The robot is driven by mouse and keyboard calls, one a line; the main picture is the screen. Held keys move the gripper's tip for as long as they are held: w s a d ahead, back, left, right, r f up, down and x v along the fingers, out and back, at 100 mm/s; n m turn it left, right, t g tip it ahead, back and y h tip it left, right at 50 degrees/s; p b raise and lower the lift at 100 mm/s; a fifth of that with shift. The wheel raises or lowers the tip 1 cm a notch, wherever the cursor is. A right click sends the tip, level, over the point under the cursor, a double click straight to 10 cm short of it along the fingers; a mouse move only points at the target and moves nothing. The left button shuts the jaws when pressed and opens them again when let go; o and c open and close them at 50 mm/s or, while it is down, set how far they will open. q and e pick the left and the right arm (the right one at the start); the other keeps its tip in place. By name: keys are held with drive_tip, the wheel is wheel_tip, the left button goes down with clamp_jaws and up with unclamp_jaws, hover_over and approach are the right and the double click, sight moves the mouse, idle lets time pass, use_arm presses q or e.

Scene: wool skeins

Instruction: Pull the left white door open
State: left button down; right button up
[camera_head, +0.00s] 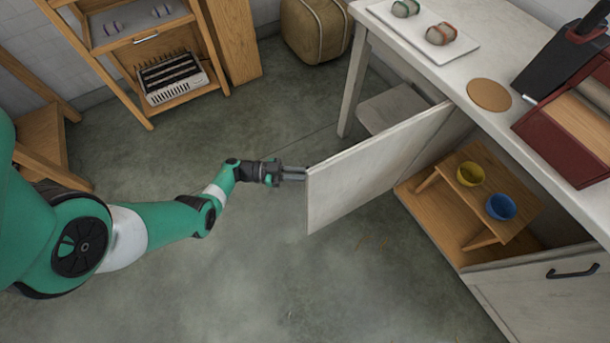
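The left white door (365,165) stands swung well out from the cabinet under the white counter. The face turned towards me is plain, and no handle shows on it. My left gripper (294,173) is at the door's free edge, its fingers pointing right and meeting or passing behind that edge. The fingertips are partly hidden or too small to tell whether they grip anything. The right white door (545,295), with a dark bar handle (573,271), is at the lower right. My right gripper is not in view.
Inside the cabinet, a small wooden stand (485,205) holds a yellow bowl (470,174) and a blue bowl (500,207). The counter (420,70) carries a white tray (463,51), a round brown mat (489,95) and a red box (560,150). The grey floor (290,270) around the door is clear.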

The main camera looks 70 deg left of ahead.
use_arm(q)
drive_tip(key=shift+a, duration=0.25)
drive_tip(key=c, duration=0.9)
unclamp_jaws()
drive_tip(key=shift+w+r, duration=0.1)
drive_tip(key=shift+w, duration=0.1)
drive_tip(key=shift+s, duration=0.1)
drive_tip(key=v, duration=1.1)
drive_tip(key=shift+s+a, duration=0.15)
drive_tip(key=shift+s, duration=0.1)
